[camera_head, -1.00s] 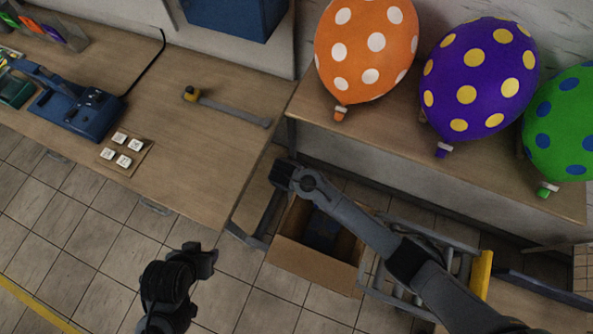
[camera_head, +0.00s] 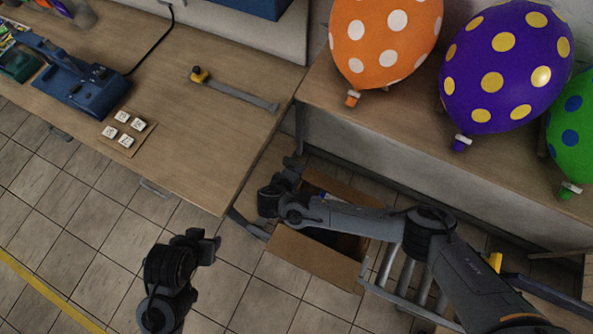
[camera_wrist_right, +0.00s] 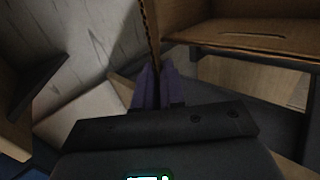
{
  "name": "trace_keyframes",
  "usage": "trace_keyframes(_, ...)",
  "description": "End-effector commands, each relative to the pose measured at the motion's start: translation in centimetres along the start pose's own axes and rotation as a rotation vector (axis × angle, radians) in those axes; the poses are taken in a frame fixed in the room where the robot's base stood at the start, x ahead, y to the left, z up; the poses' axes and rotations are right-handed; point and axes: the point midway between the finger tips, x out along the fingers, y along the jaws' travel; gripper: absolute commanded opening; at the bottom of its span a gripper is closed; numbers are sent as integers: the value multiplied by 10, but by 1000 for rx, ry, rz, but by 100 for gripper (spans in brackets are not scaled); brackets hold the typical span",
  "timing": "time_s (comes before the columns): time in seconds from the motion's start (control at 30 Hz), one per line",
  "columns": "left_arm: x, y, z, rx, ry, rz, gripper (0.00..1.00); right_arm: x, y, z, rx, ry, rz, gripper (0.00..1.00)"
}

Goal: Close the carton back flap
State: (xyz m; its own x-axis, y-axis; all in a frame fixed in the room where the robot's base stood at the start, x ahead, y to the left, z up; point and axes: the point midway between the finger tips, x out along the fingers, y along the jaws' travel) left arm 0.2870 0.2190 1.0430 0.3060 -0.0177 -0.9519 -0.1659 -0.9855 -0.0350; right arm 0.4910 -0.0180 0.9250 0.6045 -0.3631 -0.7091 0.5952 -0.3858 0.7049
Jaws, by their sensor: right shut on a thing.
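The open brown carton (camera_head: 313,262) sits low in the gap between the two tables, its front wall facing me and its inside partly hidden by my right arm. My right gripper (camera_head: 295,165) is at the carton's back left. In the right wrist view, its purple fingers (camera_wrist_right: 157,74) are shut on a thin cardboard panel seen edge-on, which looks like the back flap (camera_wrist_right: 151,38). Another part of the carton (camera_wrist_right: 250,38) with a slot shows to the right. My left gripper (camera_head: 204,246) hangs empty over the floor, left of the carton; its finger opening is unclear.
A wooden table (camera_head: 190,150) with a blue device (camera_head: 85,90) and white keys (camera_head: 122,130) is at left. Orange (camera_head: 385,40), purple (camera_head: 505,65) and green (camera_head: 573,150) balloons rest on the right table (camera_head: 400,125). A metal frame (camera_head: 405,275) stands right of the carton.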

Motion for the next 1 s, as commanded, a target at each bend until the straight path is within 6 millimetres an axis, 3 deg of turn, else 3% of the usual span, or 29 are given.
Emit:
trace_keyframes(0.27, 0, 2, -1, -8, 1, 6, 43, 0, 0, 0, 0, 0, 0, 0)
trace_keyframes(0.3, 0, 2, -1, -8, 1, 6, 43, 0, 0, 0, 0, 0, 0, 14)
trace_keyframes(0.43, 0, 2, -1, -7, 1, 6, 43, 0, 0, 0, 0, 0, -1, 31)
trace_keyframes(0.77, 0, 0, 0, 1, 0, -1, 43, -2, 0, -1, 0, 1, -1, 31)
trace_keyframes(1.0, 0, -1, 0, 5, -1, -4, 43, -28, 0, -1, 0, 4, -2, 31)
